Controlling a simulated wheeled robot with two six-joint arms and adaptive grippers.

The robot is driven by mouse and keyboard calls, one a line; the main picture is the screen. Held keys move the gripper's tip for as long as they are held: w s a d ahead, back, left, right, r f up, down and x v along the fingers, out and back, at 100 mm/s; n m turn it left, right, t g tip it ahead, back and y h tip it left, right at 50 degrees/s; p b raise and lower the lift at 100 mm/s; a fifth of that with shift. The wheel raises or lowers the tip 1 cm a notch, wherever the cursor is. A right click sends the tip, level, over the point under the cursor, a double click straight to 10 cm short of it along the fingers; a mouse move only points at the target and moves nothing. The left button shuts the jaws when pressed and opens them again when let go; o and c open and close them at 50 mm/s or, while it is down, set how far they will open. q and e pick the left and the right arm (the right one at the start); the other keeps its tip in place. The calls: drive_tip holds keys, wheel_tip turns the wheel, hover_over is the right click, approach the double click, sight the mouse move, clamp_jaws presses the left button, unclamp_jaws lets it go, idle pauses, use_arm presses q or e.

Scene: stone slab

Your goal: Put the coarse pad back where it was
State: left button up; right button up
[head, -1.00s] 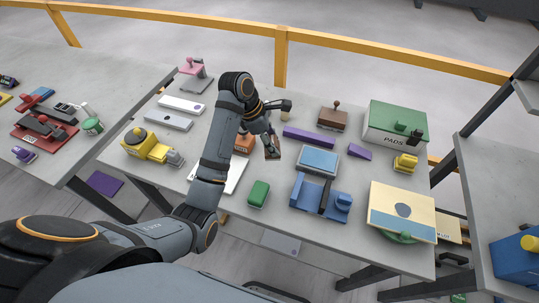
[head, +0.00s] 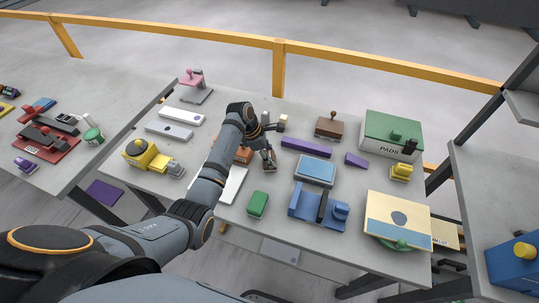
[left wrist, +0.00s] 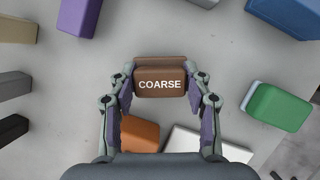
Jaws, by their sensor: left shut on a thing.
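The coarse pad (left wrist: 160,84) is a brown block with white "COARSE" lettering, centred between my fingers in the left wrist view. My left gripper (left wrist: 160,93) is shut on it, one finger on each side. In the head view my left gripper (head: 268,159) is over the middle of the stone-grey table, beside an orange block (head: 243,155); the pad is mostly hidden there. I cannot tell whether the pad touches the table. A green-lidded box marked "PADS" (head: 383,151) stands at the table's back right. My right gripper is not in view.
A white plate (head: 233,186) and a green block (head: 258,204) lie in front of the gripper. A purple bar (head: 306,147), a blue-topped block (head: 316,171) and a brown stamp-like tool (head: 329,127) are to its right.

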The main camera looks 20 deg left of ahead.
use_arm(q)
drive_tip(key=o, duration=1.1)
drive_tip(key=shift+f, duration=0.15)
drive_tip(key=b+v, duration=0.1)
drive_tip(key=v, duration=1.1)
